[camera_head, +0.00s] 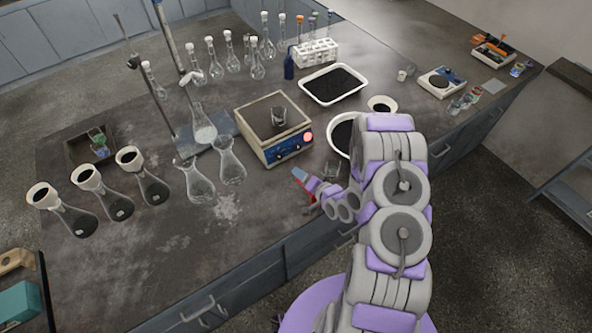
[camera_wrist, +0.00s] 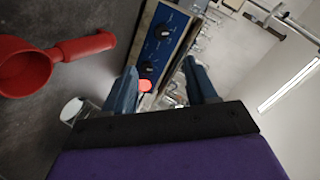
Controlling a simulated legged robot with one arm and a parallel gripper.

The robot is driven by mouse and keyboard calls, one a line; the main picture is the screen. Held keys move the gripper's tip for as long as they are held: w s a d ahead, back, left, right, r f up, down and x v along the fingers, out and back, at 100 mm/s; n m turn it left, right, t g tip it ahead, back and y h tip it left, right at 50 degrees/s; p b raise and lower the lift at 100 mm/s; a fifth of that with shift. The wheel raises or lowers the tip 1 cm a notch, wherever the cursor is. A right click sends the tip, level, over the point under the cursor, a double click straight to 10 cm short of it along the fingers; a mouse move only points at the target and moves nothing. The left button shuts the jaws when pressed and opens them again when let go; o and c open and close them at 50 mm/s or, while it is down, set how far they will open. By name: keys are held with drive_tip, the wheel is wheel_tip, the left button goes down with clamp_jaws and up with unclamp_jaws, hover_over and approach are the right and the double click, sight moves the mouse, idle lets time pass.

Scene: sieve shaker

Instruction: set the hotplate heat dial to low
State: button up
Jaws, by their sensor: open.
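The hotplate (camera_head: 259,143) is a cream box with a dark top and a blue front panel. In the wrist view, that blue panel (camera_wrist: 176,20) shows an upper black dial (camera_wrist: 163,31) and a lower black dial (camera_wrist: 149,70). A red lamp (camera_wrist: 145,86) glows beside the lower one. I cannot read which is the heat dial or where its pointer stands. My gripper (camera_wrist: 161,66) is open and empty, its blue fingers pointing toward the panel near the lower dial, apparently not touching it. In the head view, my gripper (camera_head: 303,177) is low in front of the hotplate.
A red scoop (camera_wrist: 27,68) lies on the bench at the left of the wrist view. A white tray of dark grains (camera_head: 309,96) lies behind.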

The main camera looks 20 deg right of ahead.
drive_tip(key=shift+v, duration=1)
drive_tip(key=d+r+n+g+h+b, duration=0.3)
drive_tip(key=d+r+n+g+h, duration=0.1)
drive_tip(key=d, duration=0.2)
drive_tip(key=s+r+g+h+b, duration=0.2)
drive_tip(key=s+r+g+h, duration=0.15)
drive_tip(key=s+r, duration=0.45)
drive_tip(key=s+a+r+n+g+y+b, duration=0.1)
drive_tip(key=s+a+r, duration=0.3)
drive_tip(key=s, duration=0.5)
drive_tip(key=s+a+r+n+g+b, duration=0.1)
drive_tip(key=s+a+r+g, duration=0.3)
drive_tip(key=s, duration=0.6)
drive_tip(key=s+a+r+n+g+y+b, duration=0.1)
drive_tip(key=s+a+r, duration=0.3)
drive_tip(key=s, duration=0.6)
drive_tip(key=shift+r+g+y+b, duration=0.4)
drive_tip(key=shift+r+g, duration=0.25)
drive_tip(key=shift+r, duration=0.2)
